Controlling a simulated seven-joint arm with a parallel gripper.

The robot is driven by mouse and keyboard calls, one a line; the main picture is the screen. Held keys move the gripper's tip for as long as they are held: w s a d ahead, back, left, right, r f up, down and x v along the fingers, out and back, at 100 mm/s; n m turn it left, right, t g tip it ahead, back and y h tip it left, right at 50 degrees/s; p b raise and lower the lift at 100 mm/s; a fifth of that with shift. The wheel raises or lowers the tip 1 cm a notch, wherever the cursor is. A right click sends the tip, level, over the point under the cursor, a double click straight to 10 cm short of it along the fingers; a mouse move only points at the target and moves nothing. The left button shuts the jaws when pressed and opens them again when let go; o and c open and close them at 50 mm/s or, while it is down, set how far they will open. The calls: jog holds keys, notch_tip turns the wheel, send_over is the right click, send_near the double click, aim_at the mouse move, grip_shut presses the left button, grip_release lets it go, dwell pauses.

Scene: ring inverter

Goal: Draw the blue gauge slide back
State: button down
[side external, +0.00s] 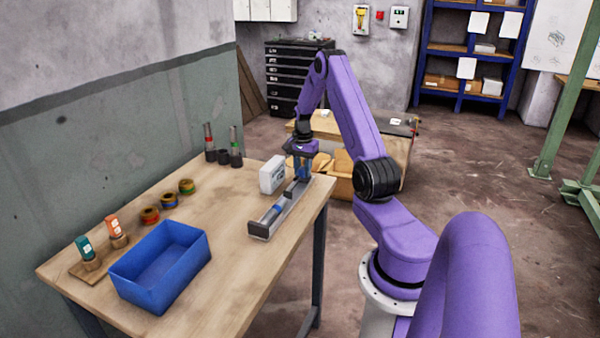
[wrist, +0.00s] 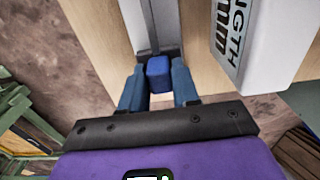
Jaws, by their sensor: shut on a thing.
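The blue gauge slide (wrist: 158,74) is a small block between my gripper's two blue-grey fingers in the wrist view. It sits on a long grey rail (side external: 266,230) that lies on the wooden table. My gripper (side external: 303,177) is at the rail's far end in the side view, pointing down. It is shut on the slide; in the wrist view the gripper (wrist: 158,80) has a finger on each side of the block. In the side view the fingers mostly hide the slide. A blue part (side external: 276,210) also shows nearer the rail's front end.
A white box (side external: 272,174) with printed letters stands close beside the rail. A blue bin (side external: 160,266), several coloured rings (side external: 169,200) and small bottles (side external: 84,248) on wooden blocks are to the left. Dark posts (side external: 210,145) stand at the back. The table between bin and rail is clear.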

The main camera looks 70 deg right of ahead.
jog(key=shift+d, duration=0.45)
jog(key=c, duration=0.9)
grip_release()
jog(key=shift+d, duration=0.1)
jog(key=shift+r, duration=0.2)
notch_tip(320, 180, up, 17)
jog(key=shift+r, duration=0.1)
